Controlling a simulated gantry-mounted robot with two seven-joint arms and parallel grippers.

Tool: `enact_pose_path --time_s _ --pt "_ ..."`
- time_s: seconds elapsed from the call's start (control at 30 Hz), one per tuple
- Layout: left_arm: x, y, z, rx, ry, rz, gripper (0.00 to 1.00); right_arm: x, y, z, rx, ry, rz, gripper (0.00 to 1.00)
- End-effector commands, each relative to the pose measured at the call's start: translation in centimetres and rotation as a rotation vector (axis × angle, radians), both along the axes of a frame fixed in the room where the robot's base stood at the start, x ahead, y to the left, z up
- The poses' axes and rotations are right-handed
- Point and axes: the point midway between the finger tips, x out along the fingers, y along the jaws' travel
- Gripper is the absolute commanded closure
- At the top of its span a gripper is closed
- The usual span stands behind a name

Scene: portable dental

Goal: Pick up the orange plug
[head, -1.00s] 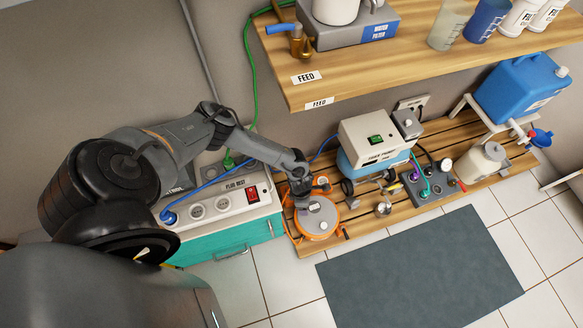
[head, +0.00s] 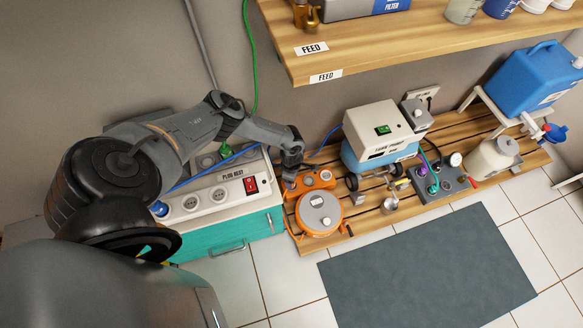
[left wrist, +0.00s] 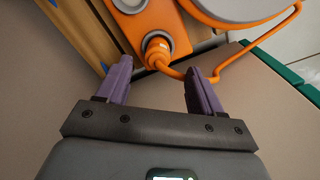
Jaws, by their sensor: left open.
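The orange plug (left wrist: 157,50) shows in the left wrist view, seated at an orange block (left wrist: 135,22) with its orange cord curving off to the right. My left gripper (left wrist: 160,74) is open, its two purple fingers pointing toward the plug, which lies just beyond and between the tips. Nothing is between the fingers. In the head view my left gripper (head: 291,180) is at the left end of the orange block (head: 318,179), behind the orange cord reel (head: 319,213); the plug is too small and covered to make out there. My right gripper is not in view.
The white socket strip (head: 215,196) on a teal cabinet (head: 232,240) stands close at the left. To the right on the slatted wooden bench are a white and blue pump (head: 375,140) and a control box (head: 437,180). A wooden shelf (head: 420,45) overhangs behind.

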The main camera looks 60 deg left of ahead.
Motion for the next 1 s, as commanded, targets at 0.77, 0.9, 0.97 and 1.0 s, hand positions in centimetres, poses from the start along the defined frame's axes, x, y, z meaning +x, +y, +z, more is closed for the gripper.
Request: enact_pose_path --time_s 0.77,0.9,0.97,1.0 --pt "0.1 0.3 -4.6 0.000 0.000 0.001 0.49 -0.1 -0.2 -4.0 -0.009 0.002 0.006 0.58" --pt "0.1 0.3 -4.6 0.000 0.000 0.001 0.70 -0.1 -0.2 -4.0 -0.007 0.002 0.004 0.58" --pt "0.1 0.3 -4.6 0.000 0.000 0.001 0.80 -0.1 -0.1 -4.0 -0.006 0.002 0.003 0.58" --pt "0.1 0.3 -4.6 -0.001 0.001 0.001 0.86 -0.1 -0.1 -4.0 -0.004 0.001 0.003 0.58"
